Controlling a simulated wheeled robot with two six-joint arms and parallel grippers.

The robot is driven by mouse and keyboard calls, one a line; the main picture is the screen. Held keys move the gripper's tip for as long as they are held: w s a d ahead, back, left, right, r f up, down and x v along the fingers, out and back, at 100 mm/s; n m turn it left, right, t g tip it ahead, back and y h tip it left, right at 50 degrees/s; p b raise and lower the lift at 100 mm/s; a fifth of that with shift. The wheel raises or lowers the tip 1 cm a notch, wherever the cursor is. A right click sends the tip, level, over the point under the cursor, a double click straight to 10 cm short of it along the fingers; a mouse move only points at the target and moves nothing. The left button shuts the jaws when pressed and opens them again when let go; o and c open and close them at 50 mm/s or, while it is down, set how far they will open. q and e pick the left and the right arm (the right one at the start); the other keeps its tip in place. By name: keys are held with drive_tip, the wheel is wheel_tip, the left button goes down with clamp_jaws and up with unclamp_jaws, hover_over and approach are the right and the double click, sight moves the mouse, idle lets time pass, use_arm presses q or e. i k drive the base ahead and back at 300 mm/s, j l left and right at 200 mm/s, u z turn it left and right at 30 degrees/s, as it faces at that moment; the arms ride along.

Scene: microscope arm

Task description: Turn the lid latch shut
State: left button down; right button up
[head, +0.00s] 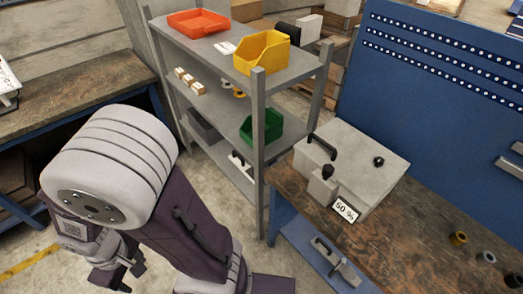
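A grey box (365,158) with a closed-looking flat lid stands on the workbench at the right. Its lid has a black arched handle (322,145) and a small black knob (379,161). A grey block with a black knob (327,172) is on its front side, perhaps the latch; its exact setting is too small to tell. My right gripper is not in view.
A grey shelf rack (258,140) stands left of the box, with an orange tray (198,22), a yellow bin (262,52) and a green bin (268,126). A blue perforated panel (450,90) rises behind the workbench (420,222). Small round parts (458,238) lie at right.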

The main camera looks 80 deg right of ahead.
sight(328, 170)
drive_tip(key=u, duration=0.5)
drive_tip(key=l+u, duration=0.15)
drive_tip(key=u, duration=0.35)
drive_tip(key=l+u, duration=0.15)
drive_tip(key=u, duration=0.35)
drive_tip(key=l+u, duration=0.1)
drive_tip(key=u, duration=0.85)
drive_tip(key=l+u, duration=0.15)
drive_tip(key=u, duration=0.35)
drive_tip(key=k+u, duration=0.1)
drive_tip(key=u, duration=0.9)
drive_tip(key=k+u, duration=0.1)
drive_tip(key=u, duration=0.9)
drive_tip(key=j+u, duration=0.15)
drive_tip(key=u, duration=0.85)
drive_tip(key=j+u, duration=0.15)
drive_tip(key=u, duration=0.3)
drive_tip(key=j+u, duration=0.1)
drive_tip(key=u, duration=0.4)
drive_tip(key=j+u, duration=0.1)
drive_tip(key=u, duration=0.3)
drive_tip(key=j+u, duration=0.1)
drive_tip(key=u, duration=0.3)
drive_tip(key=i+u, duration=0.1)
drive_tip(key=u, duration=0.3)
